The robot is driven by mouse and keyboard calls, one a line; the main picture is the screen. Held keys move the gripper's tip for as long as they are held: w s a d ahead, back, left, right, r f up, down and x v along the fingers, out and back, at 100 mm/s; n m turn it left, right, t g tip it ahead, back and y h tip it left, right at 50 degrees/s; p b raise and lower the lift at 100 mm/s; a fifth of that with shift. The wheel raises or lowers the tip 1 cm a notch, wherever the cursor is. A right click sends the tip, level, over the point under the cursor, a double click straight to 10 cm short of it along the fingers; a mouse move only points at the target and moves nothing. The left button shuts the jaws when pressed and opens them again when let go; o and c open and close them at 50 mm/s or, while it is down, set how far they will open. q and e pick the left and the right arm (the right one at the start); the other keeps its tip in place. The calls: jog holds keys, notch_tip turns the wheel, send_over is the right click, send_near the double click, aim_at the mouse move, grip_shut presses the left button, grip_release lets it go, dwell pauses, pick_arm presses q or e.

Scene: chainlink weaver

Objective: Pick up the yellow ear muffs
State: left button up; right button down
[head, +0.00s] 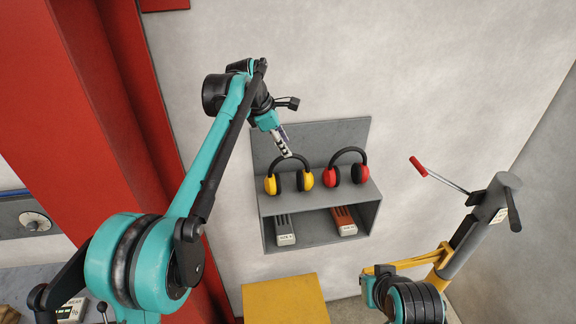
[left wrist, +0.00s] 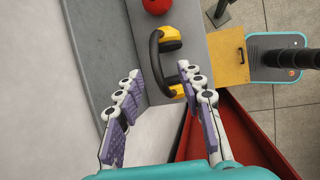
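The yellow ear muffs (head: 290,178) stand on top of a grey shelf unit (head: 319,206) against the wall, their black headband arching up. My left gripper (head: 285,150) is right at the top of this headband in the head view. In the left wrist view my left gripper (left wrist: 161,73) is open, its two purple-padded fingers spread. The ear muffs also show there (left wrist: 154,57), with one yellow cup between or just beyond the fingertips and the other cup past them. I cannot tell whether a finger touches the band. My right gripper is not in view.
Red ear muffs (head: 356,174) stand close on the right on the same shelf top. A yellow block (head: 285,302) is below, and a red cabinet (head: 75,110) stands left.

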aim_at(293, 156)
pick_arm(q)
jog(key=x, duration=0.2)
jog(key=p+x, duration=0.1)
jog(key=x, duration=0.4)
jog(key=shift+w+p, duration=0.3)
jog(key=shift+w, duration=0.1)
jog(key=shift+w+d+f, duration=0.1)
jog(key=shift+d+f, duration=0.15)
jog(key=shift+f, duration=0.1)
grip_shut()
